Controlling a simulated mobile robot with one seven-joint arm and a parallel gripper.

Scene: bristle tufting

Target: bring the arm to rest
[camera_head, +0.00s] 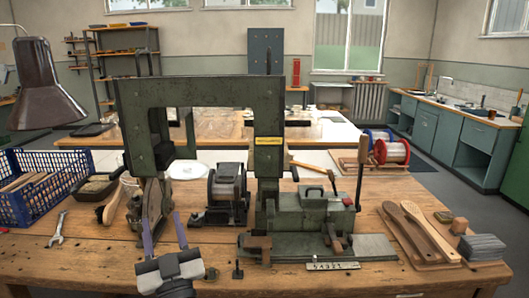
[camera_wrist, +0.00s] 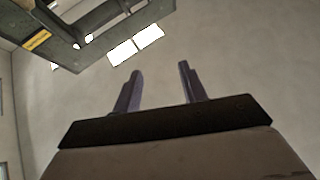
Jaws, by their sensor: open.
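My gripper (camera_head: 164,232) shows in the head view at the lower left of centre, above the front of the wooden workbench (camera_head: 80,262). Its two fingers are apart and point upward in the picture, with nothing between them. The wrist view also shows my gripper (camera_wrist: 160,78) open and empty, with a plain wall behind its fingers. The green tufting machine (camera_head: 198,92) stands just beyond my gripper, its tall frame arching over the bench. Part of that machine's frame (camera_wrist: 85,30) shows at the upper left of the wrist view.
A blue crate (camera_head: 40,188) stands at the bench's left, near a lamp (camera_head: 36,85) and a wrench (camera_head: 58,230). Wooden brush backs (camera_head: 420,232) lie at the right, beside a grey block (camera_head: 482,247). Red and blue spools (camera_head: 391,151) stand behind. The bench's front left is mostly clear.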

